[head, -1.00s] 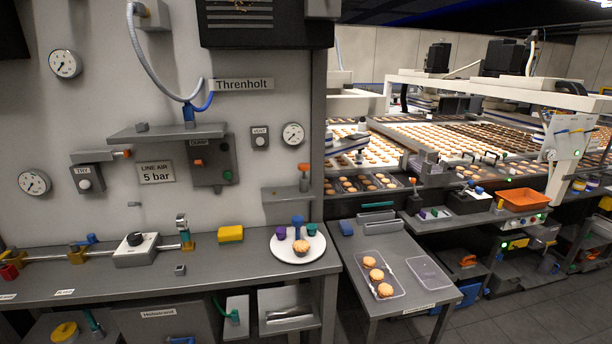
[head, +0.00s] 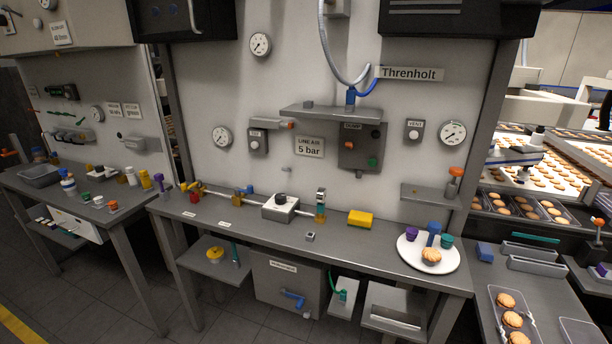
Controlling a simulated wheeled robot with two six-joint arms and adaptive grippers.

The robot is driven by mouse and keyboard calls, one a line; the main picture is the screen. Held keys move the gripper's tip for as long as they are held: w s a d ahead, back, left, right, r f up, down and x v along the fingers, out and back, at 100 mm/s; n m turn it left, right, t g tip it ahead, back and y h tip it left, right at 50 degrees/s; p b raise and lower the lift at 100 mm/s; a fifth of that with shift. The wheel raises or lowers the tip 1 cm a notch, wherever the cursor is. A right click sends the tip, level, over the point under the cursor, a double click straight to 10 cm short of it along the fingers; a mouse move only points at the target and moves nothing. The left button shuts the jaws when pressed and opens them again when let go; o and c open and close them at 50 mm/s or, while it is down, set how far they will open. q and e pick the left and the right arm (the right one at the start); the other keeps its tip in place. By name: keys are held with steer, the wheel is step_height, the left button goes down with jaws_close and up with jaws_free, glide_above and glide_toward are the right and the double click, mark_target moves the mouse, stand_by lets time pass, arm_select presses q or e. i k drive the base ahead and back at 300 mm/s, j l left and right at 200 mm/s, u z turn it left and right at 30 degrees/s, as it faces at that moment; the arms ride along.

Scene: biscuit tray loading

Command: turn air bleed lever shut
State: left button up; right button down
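Neither gripper is in the head view. No lever carries a label I can read as air bleed. A pipe with several valves runs along the back of the bench (head: 340,247). A red and yellow fitting (head: 196,194) is at the pipe's left end. A blue handle (head: 292,297) is on the grey cabinet below the bench. I cannot tell which of these is the bleed lever.
A yellow block (head: 360,219) and a white plate (head: 410,258) with a biscuit and coloured cups stand on the bench's right. An orange-topped valve (head: 455,172) is on a small wall shelf. Another bench (head: 85,212) stands at left. The floor in front is clear.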

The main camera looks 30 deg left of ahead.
mark_target(237, 191)
steer(key=u, duration=1.55)
